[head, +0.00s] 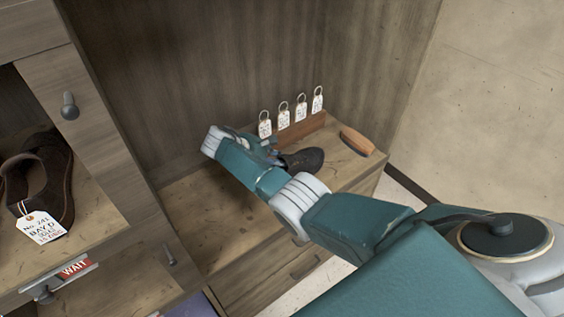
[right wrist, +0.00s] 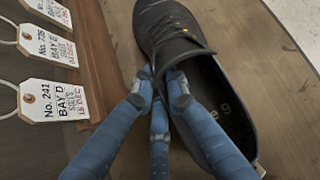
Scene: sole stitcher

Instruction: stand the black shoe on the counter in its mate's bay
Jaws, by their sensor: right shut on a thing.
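The black lace-up shoe (head: 305,160) is on the wooden counter (head: 345,172), toe pointing right in the head view. In the right wrist view the shoe (right wrist: 222,100) shows its laces, open collar and a number on the insole. My right gripper (head: 272,152) is at the shoe; in the right wrist view its blue fingers (right wrist: 165,88) are shut on the collar edge near the laces. I cannot tell whether the sole touches the counter. My left gripper is not in view.
Several white tags (head: 300,110) hang along a wooden strip behind the shoe; one (right wrist: 55,103) reads No. 241, BAY D. A wooden-backed object (head: 358,142) lies at the counter's right. A red WAIT sign (head: 75,269) hangs below the brown shoe's bay. The counter's left part is clear.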

